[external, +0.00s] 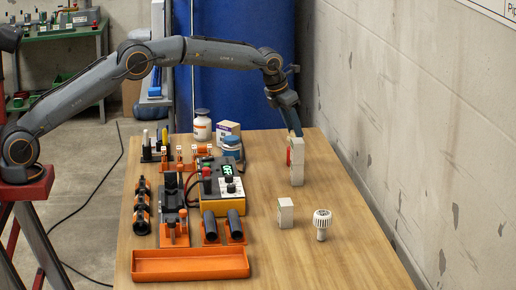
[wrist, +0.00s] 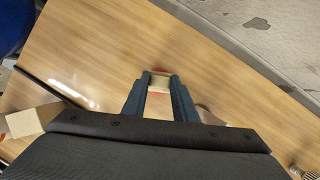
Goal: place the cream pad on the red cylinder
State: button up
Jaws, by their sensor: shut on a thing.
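My gripper (external: 296,134) reaches down at the far right part of the table. In the wrist view its two dark fingers (wrist: 160,88) are closed on a small pale cream piece, which I take for the cream pad (wrist: 159,82). Red shows along its edges, perhaps the red cylinder (wrist: 161,73); I cannot tell whether the two touch. In the external view a patch of red shows beside a tall white block (external: 298,165) right under the fingertips. The block and fingers hide most of what is held.
A small white block (external: 285,213) and a white ribbed knob (external: 322,222) stand nearer the front. An orange tray (external: 190,265), a meter box (external: 224,190) and tool holders crowd the left. Jars (external: 202,126) stand behind. A concrete wall (external: 420,130) runs along the right.

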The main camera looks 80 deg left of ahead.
jog(key=shift+f, duration=0.9)
jog(key=o, duration=1)
jog(key=shift+f, duration=0.1)
jog(key=v, duration=1.2)
jog(key=shift+b, duration=0.45)
